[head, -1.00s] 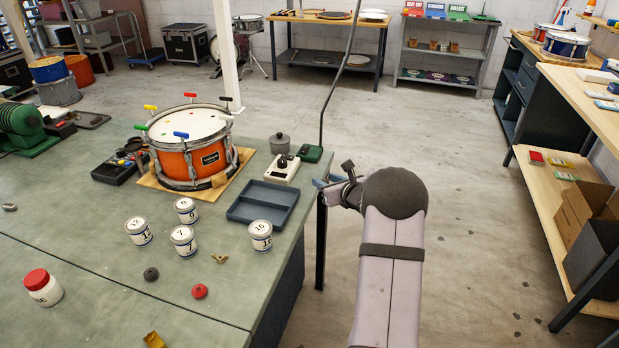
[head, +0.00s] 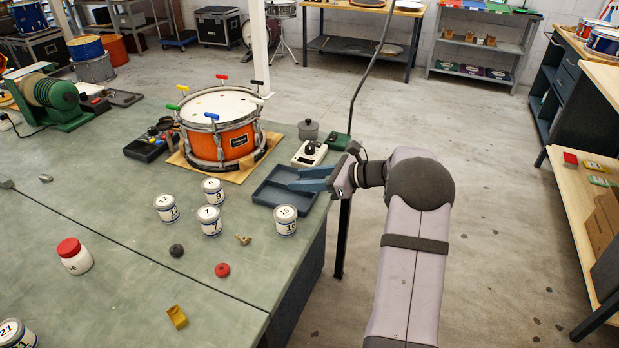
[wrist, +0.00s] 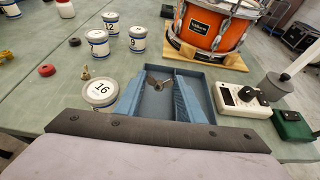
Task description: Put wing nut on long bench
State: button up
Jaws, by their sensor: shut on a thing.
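My gripper (head: 291,179) has blue fingers and hangs over the blue tray (head: 262,203) near the right edge of the green bench. In the wrist view my gripper (wrist: 158,90) is shut on a small greyish-brown winged piece, the wing nut (wrist: 157,82), between the fingers and above the tray floor. The wing nut cannot be made out in the head view. Another small brass piece (head: 243,240) lies on the green bench left of the can marked 16; it also shows in the wrist view (wrist: 86,72).
The can marked 16 (head: 285,220) stands beside the tray, with several more cans to its left. An orange drum (head: 220,138), a white meter (head: 310,153) and a grey pot (head: 308,130) stand behind. A red knob (head: 222,270) lies in front. A wooden-topped bench (head: 580,200) stands at right.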

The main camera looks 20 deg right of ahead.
aim_at(305, 206)
jog(key=shift+f, duration=0.1)
jog(key=shift+f+b, duration=0.9)
jog(key=shift+f, duration=2.4)
